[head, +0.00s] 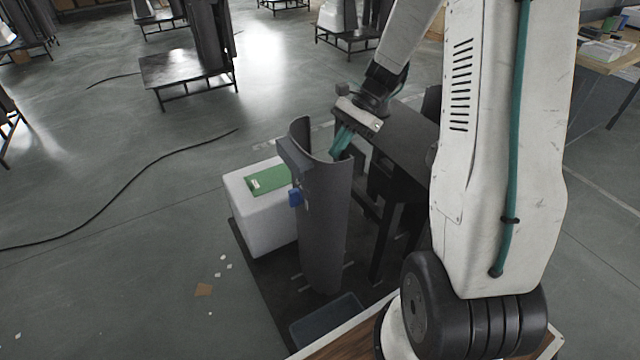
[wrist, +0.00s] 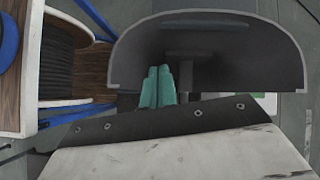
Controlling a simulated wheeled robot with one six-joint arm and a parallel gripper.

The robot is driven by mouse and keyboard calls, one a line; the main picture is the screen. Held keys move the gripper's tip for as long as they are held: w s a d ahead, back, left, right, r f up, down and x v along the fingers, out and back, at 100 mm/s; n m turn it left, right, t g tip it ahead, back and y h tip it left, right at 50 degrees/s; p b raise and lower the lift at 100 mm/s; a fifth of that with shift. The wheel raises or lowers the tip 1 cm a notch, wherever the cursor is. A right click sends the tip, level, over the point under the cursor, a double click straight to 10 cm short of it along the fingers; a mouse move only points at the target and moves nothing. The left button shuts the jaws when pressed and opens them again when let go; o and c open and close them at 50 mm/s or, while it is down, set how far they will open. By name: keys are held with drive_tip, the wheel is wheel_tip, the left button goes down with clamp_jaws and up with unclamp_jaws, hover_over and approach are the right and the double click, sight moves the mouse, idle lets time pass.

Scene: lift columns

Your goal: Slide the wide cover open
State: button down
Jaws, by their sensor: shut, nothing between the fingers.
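The wide cover (head: 324,225) is a tall, dark grey curved shell standing upright in the head view, with a small blue part on its outer side. In the wrist view its rounded top edge (wrist: 291,68) arches around a dark hollow. My gripper (head: 341,145) is at the top of the cover, by its hollow inner side. Its teal fingers lie together with nothing between them, and in the wrist view (wrist: 157,86) they point into the arch, left of its middle. I cannot tell whether the fingers touch the cover.
A white block (head: 262,222) with a green panel (head: 268,180) stands left of the cover. A grey bin (head: 328,318) sits on the floor in front. The floor further left is mostly clear, with a cable (head: 100,212).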

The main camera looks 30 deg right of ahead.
sight(315, 186)
drive_tip(key=w+d+f+m+y, duration=0.1)
drive_tip(key=w+d+f+m, duration=0.15)
drive_tip(key=f, duration=0.25)
drive_tip(key=shift+t, duration=0.4)
drive_tip(key=x, duration=0.9)
drive_tip(key=shift+s+f, duration=0.3)
drive_tip(key=shift+f, duration=0.2)
drive_tip(key=shift+a, duration=1)
drive_tip(key=shift+d+r, duration=0.1)
drive_tip(key=shift+d, duration=0.05)
